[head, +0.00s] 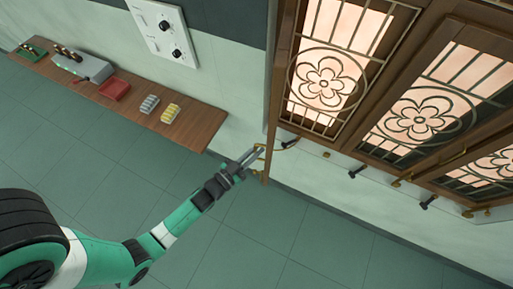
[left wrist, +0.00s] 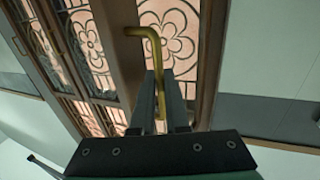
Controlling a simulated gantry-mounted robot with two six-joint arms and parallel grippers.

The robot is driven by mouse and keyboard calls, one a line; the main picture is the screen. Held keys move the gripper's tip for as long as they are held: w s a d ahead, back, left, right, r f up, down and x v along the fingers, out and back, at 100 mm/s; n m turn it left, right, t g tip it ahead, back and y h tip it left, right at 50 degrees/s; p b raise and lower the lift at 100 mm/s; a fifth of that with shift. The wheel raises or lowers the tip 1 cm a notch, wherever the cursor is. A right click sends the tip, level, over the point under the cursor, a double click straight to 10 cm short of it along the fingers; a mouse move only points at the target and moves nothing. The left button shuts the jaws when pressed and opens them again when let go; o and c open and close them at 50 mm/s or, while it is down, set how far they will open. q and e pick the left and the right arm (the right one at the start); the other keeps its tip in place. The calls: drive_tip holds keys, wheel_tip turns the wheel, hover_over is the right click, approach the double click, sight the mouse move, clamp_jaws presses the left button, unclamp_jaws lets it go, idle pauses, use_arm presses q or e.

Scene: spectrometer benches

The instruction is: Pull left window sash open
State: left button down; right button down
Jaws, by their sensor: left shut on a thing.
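The left window sash (head: 325,65) has a dark wooden frame and a lit pane with flower lattice, at the upper middle of the head view. A brass handle (head: 261,148) shows at the bottom of the wooden upright at its left. My left gripper (head: 250,157) is shut on this handle. My right gripper is not in view.
Further lattice sashes (head: 415,118) with brass handles and dark pegs (head: 357,172) along the wall lie to the right. A wooden shelf (head: 195,128) at the left holds a red tray (head: 114,89) and small racks. A switch panel (head: 163,32) hangs above. The tiled floor is clear.

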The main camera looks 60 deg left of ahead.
use_arm(q)
drive_tip(key=shift+s+a+f, duration=0.1)
drive_tip(key=shift+s+a, duration=0.1)
idle(0.3)
drive_tip(key=c, duration=1.2)
unclamp_jaws()
drive_tip(key=s+d, duration=0.2)
drive_tip(key=s, duration=0.9)
drive_tip(key=shift+s+d+p, duration=0.15)
drive_tip(key=shift+p, duration=0.25)
